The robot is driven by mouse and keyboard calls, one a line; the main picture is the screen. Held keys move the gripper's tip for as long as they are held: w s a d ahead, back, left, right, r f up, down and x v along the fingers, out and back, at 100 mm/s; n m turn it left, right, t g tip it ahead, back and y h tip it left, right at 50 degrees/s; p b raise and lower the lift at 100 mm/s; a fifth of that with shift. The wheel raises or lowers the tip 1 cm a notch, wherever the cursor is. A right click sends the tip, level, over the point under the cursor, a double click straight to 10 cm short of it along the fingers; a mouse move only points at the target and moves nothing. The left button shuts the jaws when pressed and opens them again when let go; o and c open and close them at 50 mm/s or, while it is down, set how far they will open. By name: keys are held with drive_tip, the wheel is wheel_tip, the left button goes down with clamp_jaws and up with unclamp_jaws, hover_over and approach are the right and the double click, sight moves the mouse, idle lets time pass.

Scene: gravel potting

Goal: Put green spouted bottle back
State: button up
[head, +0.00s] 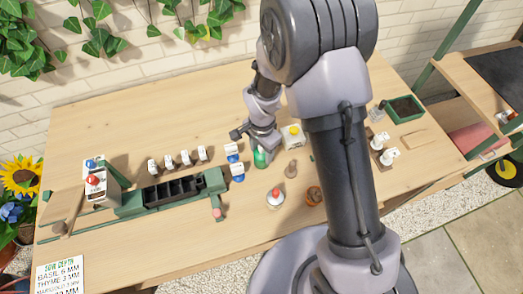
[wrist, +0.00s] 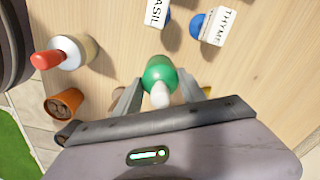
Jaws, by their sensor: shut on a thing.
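The green spouted bottle (head: 260,159) is at the middle of the table, below my gripper (head: 261,142) in the head view. In the wrist view the green bottle (wrist: 158,72) sits between the two fingers of my gripper (wrist: 160,90), its pale spout pointing toward the camera. My gripper is shut on the bottle. The fingers and palm hide part of it. I cannot tell whether its base touches the table.
Two blue-and-white labelled jars (head: 237,172) stand just left of the bottle, beside a green rack (head: 215,181) with dark compartments. A red-spouted bottle (head: 275,199) and terracotta pot (head: 314,196) stand nearer the front. A yellow-and-white box (head: 292,134) is close right.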

drive_tip(key=o, duration=1.1)
drive_tip(key=shift+f, duration=0.1)
wheel_tip(320, 180, up, 12)
drive_tip(key=p, duration=0.4)
drive_tip(key=shift+r, duration=0.25)
drive_tip(key=s+d+r+n+t+y, duration=0.1)
drive_tip(key=s+d+r+t, duration=0.2)
drive_tip(key=r, duration=0.9)
drive_tip(key=s+d+r+n+t, duration=0.1)
drive_tip(key=s+d+r+n, duration=0.1)
drive_tip(key=s+r, duration=0.3)
drive_tip(key=s+d+r+n+t+y, duration=0.1)
drive_tip(key=s+d+r+n, duration=0.1)
drive_tip(key=s+r, duration=0.4)
drive_tip(key=s+d, duration=0.1)
drive_tip(key=s, duration=0.2)
drive_tip(key=shift+d+t, duration=0.25)
drive_tip(key=shift+t, duration=0.15)
